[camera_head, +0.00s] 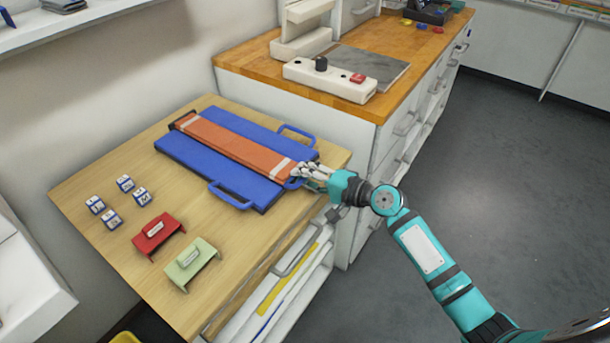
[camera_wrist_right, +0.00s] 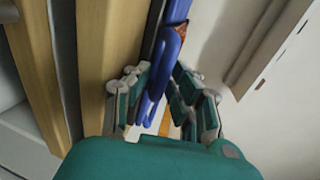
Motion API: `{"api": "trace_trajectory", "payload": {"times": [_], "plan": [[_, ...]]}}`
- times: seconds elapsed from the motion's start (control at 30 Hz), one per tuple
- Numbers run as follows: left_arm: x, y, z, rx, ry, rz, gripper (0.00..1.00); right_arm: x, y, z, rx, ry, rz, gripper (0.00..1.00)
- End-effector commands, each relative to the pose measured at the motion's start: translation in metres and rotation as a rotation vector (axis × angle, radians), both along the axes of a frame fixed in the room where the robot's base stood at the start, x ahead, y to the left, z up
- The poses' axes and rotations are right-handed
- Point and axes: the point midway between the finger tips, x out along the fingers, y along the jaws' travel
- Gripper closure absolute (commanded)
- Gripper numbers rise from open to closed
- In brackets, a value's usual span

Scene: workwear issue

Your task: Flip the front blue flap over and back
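The folding board lies on the wooden table, with blue flaps along its far side (camera_head: 245,128) and near side (camera_head: 205,170). A long orange strip of cloth (camera_head: 232,144) with pale bands lies along its middle. At the board's right end is a blue loop handle (camera_head: 292,184). My right gripper (camera_head: 305,174) is at this handle. In the wrist view the blue handle (camera_wrist_right: 155,85) runs between the fingers of my right gripper (camera_wrist_right: 160,90), which look closed on it. The flap behind this handle is mostly hidden by the cloth and gripper. My left gripper is not in view.
Small blue-and-white blocks (camera_head: 124,183), a red stand (camera_head: 157,236) and a green stand (camera_head: 193,263) are on the table's left part. A higher wooden counter (camera_head: 240,66) with a white control box (camera_head: 330,80) stands behind. Open shelves (camera_head: 285,285) lie below the table's right edge.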

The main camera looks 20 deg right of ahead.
Motion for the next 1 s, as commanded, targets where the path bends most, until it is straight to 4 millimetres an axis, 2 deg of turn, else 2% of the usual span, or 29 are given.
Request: {"api": "trace_trajectory", "payload": {"times": [0.23, 0.4, 0.87, 1.0], "plan": [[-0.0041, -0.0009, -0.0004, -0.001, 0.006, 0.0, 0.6, 0.0002, 0.0006, -0.0004, 0.0, 0.0, 0.0, 0.8], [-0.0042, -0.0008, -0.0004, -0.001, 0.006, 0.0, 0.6, 0.0001, 0.0003, -0.0005, -0.001, 0.001, 0.0, 1.0], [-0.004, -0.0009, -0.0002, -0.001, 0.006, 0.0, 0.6, -0.0006, 0.0002, -0.0021, 0.0, 0.005, 0.0, 1.0], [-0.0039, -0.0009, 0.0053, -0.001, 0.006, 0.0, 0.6, -0.0006, 0.0002, 0.0009, -0.004, 0.012, 0.001, 1.0]]}}
